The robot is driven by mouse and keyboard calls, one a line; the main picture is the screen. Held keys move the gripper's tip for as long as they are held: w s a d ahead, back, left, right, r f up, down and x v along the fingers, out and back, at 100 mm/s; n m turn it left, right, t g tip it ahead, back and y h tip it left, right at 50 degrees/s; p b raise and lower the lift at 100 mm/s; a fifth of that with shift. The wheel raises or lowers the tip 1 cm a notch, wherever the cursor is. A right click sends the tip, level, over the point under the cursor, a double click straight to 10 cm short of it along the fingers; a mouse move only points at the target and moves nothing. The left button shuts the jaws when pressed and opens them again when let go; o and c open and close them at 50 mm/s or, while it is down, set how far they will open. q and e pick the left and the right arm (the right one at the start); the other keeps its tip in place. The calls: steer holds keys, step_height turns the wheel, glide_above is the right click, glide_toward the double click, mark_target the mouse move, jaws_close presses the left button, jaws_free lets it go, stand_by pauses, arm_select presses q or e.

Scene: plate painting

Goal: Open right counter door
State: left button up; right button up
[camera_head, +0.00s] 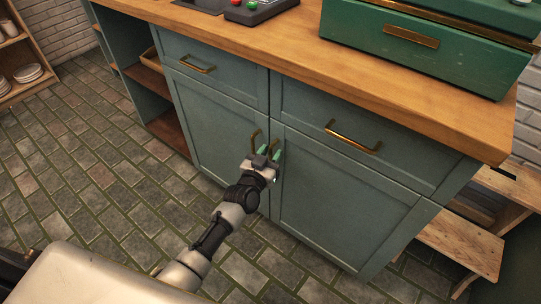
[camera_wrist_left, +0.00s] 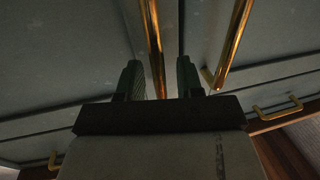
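The right counter door (camera_head: 335,205) is a blue-green panel and stands shut. Its upright brass handle (camera_head: 273,146) is near its left edge. My left gripper (camera_head: 269,157) is at this handle with its fingers open. In the left wrist view the handle (camera_wrist_left: 154,45) runs up between the two spread fingers of the gripper (camera_wrist_left: 159,80), with a gap to each side. I cannot tell whether a finger touches it. The left door's handle (camera_head: 256,138) is just outside the fingers; it also shows in the left wrist view (camera_wrist_left: 232,42). My right gripper is in neither view.
The left door (camera_head: 215,135) and the drawers above, with brass handles (camera_head: 352,140), are shut. A wooden countertop (camera_head: 290,50) carries a green chest (camera_head: 420,45). Wooden steps (camera_head: 460,245) stand right of the counter. The tiled floor (camera_head: 90,165) in front is clear.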

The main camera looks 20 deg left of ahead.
arm_select(q)
jaws_close()
steer(key=shift+s, duration=0.15)
stand_by(0.4)
